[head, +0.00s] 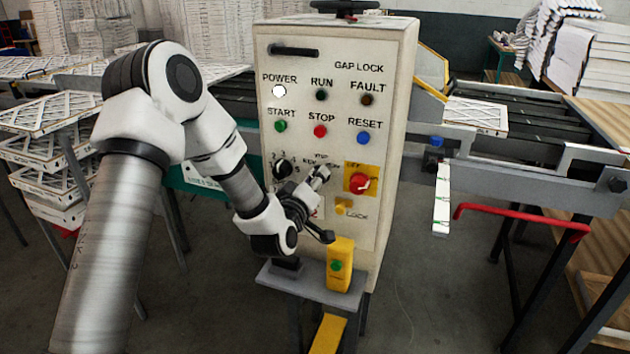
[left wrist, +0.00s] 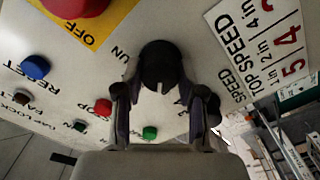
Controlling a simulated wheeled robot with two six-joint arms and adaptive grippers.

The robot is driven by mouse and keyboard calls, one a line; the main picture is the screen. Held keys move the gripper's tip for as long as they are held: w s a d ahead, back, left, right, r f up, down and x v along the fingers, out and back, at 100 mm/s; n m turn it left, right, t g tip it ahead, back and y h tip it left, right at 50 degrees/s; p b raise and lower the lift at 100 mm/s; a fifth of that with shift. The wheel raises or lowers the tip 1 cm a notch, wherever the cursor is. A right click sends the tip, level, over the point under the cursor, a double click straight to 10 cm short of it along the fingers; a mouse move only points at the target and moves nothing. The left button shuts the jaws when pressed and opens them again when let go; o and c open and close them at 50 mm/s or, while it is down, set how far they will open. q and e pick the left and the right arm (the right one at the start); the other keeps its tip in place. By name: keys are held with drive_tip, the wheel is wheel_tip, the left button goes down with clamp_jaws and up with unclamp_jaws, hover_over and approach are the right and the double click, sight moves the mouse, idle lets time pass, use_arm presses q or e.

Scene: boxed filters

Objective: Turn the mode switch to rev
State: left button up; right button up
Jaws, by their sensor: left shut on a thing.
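The mode switch (left wrist: 160,68) is a round black knob on the cream control panel (head: 337,75). In the left wrist view it sits between the two fingers of my left gripper (left wrist: 163,100), which is shut on it. In the head view my left gripper (head: 319,177) reaches the lower middle of the panel and covers most of the switch. Small mode labels (head: 320,157) show above it, only partly readable. My right gripper is not in view.
A black numbered dial (head: 283,168) is left of my gripper. A red switch on a yellow OFF plate (head: 361,182) is close on its right. START, STOP and RESET buttons are above. A yellow box with a green button (head: 339,264) stands below on a small shelf.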

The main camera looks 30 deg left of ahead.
use_arm(q)
drive_tip(key=o, duration=1.1)
drive_tip(key=v, duration=0.7)
drive_tip(key=shift+s, duration=0.25)
